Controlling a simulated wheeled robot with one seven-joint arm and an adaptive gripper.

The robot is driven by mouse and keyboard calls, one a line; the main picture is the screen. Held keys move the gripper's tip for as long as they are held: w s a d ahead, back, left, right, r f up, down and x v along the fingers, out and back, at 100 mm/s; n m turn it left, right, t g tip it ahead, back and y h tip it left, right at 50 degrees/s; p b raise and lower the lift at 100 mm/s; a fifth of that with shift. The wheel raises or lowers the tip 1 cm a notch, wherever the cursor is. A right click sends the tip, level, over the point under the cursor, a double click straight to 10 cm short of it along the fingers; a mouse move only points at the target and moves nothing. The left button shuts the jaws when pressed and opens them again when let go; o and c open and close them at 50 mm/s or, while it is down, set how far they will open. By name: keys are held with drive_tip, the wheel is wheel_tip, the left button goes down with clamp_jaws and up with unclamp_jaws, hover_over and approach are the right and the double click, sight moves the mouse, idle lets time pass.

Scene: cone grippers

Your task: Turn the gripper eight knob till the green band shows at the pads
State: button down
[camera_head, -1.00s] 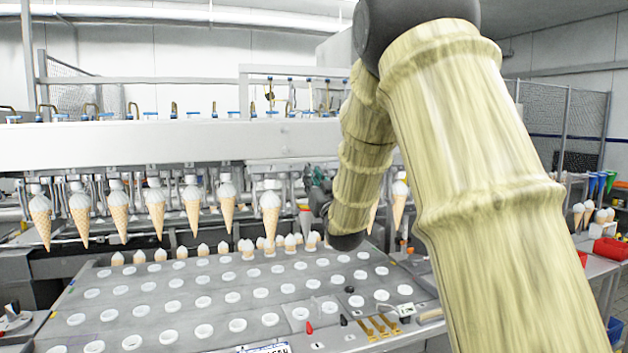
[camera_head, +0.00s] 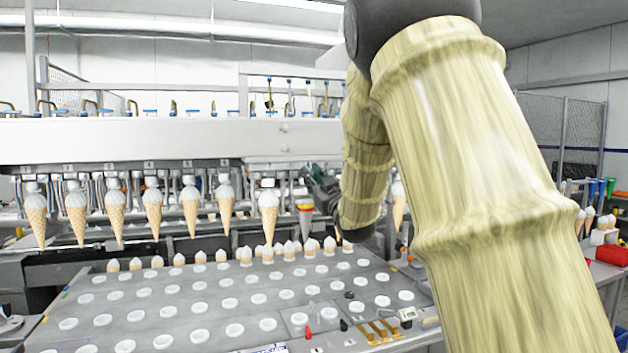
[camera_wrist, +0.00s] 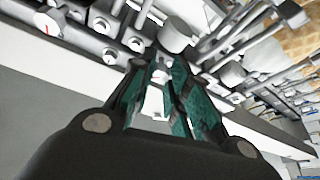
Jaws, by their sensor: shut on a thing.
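My gripper (camera_head: 309,178) is in front of the machine's row of cone holders, beside a grey cone-shaped piece (camera_head: 305,224). In the wrist view my gripper's green-padded fingers (camera_wrist: 160,85) are closed around a pale metallic piece (camera_wrist: 155,103), which seems to be the knob. The fingers hide most of it, and its turn angle cannot be told. I cannot make out a green band at the pads.
Several ice-cream cones (camera_head: 268,212) hang in a row on both sides of my gripper. A grey plate with white-rimmed holes (camera_head: 234,330) lies below. In the wrist view, a round dial with a red mark (camera_wrist: 48,22) and metal fittings sit close by.

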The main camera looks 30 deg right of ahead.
drive_tip(key=c, duration=1.3)
unclamp_jaws()
drive_tip(key=shift+c, duration=0.2)
drive_tip(key=v, duration=1.2)
drive_tip(key=shift+f, duration=0.15)
